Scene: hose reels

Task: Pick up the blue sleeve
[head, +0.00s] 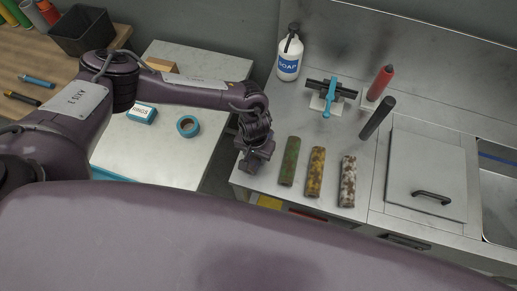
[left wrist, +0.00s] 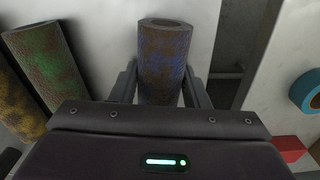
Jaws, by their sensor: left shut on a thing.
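The blue sleeve (left wrist: 164,52), a mottled blue and rust-brown tube, stands between the two fingers of my left gripper in the left wrist view. My left gripper (head: 254,160) is shut on it at the left end of the steel counter in the head view. There the gripper hides the sleeve, and I cannot tell whether it is lifted off the counter. To its right lie a green sleeve (head: 289,161), a yellow sleeve (head: 315,172) and a white-and-brown sleeve (head: 347,181). The green sleeve also shows in the left wrist view (left wrist: 48,62). My right gripper is not in view.
Behind the sleeves stand a soap bottle (head: 289,58), a blue-handled tool (head: 329,98), a red bottle (head: 380,83) and a black cylinder (head: 377,118). A lidded panel (head: 426,172) is at right. A pale table (head: 150,165) at left holds a teal tape roll (head: 188,126), across a gap.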

